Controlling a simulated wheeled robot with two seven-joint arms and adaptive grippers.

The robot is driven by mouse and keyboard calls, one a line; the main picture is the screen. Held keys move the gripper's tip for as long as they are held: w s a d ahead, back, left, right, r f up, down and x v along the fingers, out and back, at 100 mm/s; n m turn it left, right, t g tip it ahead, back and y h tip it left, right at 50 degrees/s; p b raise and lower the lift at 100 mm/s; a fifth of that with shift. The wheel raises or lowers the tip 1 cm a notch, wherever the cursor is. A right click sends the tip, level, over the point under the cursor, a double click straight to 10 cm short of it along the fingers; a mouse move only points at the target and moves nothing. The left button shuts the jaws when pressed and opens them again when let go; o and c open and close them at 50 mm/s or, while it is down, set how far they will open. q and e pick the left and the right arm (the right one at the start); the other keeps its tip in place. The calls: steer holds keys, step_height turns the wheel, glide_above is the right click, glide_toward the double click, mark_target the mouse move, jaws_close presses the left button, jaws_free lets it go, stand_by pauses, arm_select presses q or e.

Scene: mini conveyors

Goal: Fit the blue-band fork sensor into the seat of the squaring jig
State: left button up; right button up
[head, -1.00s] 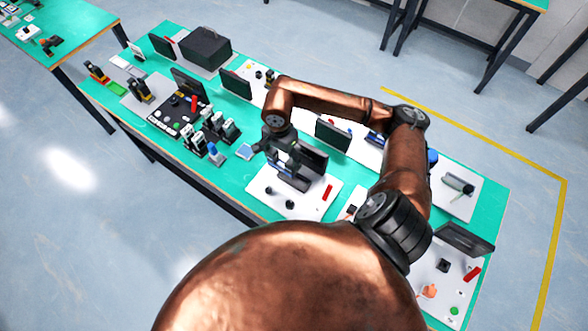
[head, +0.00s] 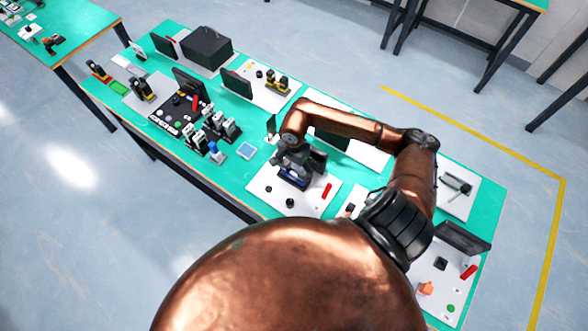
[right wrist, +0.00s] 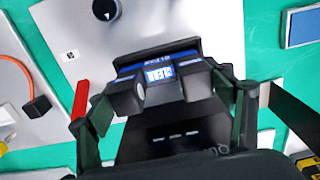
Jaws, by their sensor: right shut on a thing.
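My right gripper (head: 293,177) is shut on a dark piece with a blue band (right wrist: 158,62), which I take to be the blue-band fork sensor. In the right wrist view the piece sits across the fingertips (right wrist: 160,92), with a small lit blue-white label between them. In the head view the gripper is low over a white station plate (head: 262,194) with black knobs (head: 290,202) and a red bar (head: 326,191). I cannot make out the squaring jig's seat; the gripper and arm cover that area. My left gripper is not in view.
A dark upright panel (head: 318,160) stands close behind the gripper. A small blue pad (head: 246,151) lies left of the plate, and a rack of several sensors (head: 213,132) stands farther left. More stations line the green table. My copper arm hides part of the right side.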

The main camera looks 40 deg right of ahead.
mark_target(294, 174)
steer(key=shift+f, duration=0.15)
steer(key=o, duration=1.4)
steer(key=shift+c, duration=0.2)
steer(key=shift+r, duration=0.25)
step_height(294, 174, up, 12)
steer(key=b, duration=0.1)
steer(key=shift+f, duration=0.1)
